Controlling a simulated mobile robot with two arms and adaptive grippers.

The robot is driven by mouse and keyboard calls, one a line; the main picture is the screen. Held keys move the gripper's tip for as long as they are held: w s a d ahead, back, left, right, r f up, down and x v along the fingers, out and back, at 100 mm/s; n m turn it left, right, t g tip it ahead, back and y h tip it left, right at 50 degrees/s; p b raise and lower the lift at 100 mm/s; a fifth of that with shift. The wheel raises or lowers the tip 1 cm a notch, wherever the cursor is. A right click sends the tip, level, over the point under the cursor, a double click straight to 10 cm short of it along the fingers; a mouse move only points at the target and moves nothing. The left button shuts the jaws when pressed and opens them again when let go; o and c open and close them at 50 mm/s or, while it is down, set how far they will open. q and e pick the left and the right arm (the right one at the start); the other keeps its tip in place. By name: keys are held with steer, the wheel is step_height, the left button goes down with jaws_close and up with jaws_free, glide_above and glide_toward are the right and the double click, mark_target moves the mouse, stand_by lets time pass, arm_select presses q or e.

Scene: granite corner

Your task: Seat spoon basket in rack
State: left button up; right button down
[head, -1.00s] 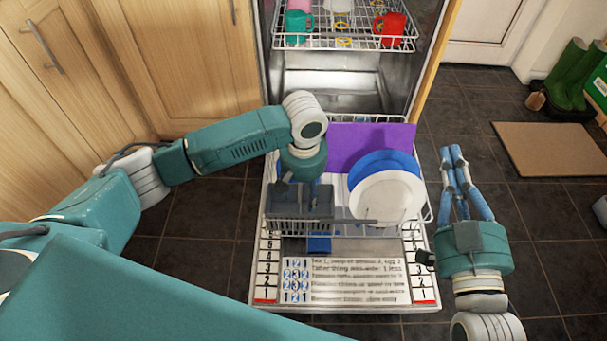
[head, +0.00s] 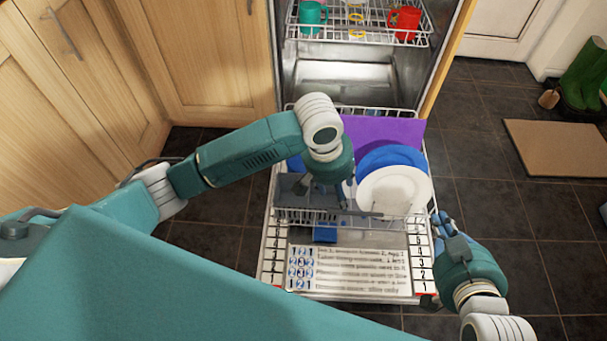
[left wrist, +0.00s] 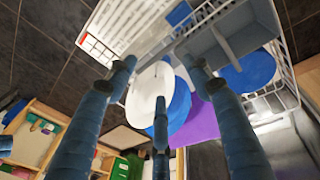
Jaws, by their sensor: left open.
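The grey spoon basket (head: 292,190) is at the front left of the pulled-out lower rack (head: 300,222). I cannot tell whether it is fully down in the rack. My left gripper (head: 328,196) hangs over the basket's right side, its fingers mostly hidden by its own wrist. In the left wrist view its fingers (left wrist: 160,75) are spread with nothing between them, and the basket (left wrist: 208,48) with its upright grey handle lies close beside the right fingertip. My right gripper (head: 442,221) is at the rack's right side, foreshortened, with its fingers partly hidden.
A white plate (head: 392,191), a blue plate (head: 392,157) and a purple board (head: 384,131) stand right of the basket. The open door (head: 350,270) lies in front. Cups, including a red one (head: 404,21), are in the upper rack. Cabinets (head: 195,60) stand left.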

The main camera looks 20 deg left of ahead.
arm_select(q)
steer(key=s+d+r+m+t+h, duration=0.2)
steer(key=s+d+t+h, duration=0.15)
steer(key=d, duration=0.45)
steer(key=a+r+t+y, duration=0.1)
steer(key=a+r+t, duration=0.1)
steer(key=a, duration=0.3)
steer(key=s+a+r+t+y, duration=0.1)
steer(key=a+r+t, duration=0.1)
steer(key=a, duration=0.3)
steer(key=a+r+m+t+y, duration=0.1)
steer(key=a+r+t, duration=0.1)
steer(key=a, duration=0.4)
steer(key=shift+s+t, duration=0.35)
steer(key=shift+s, duration=0.05)
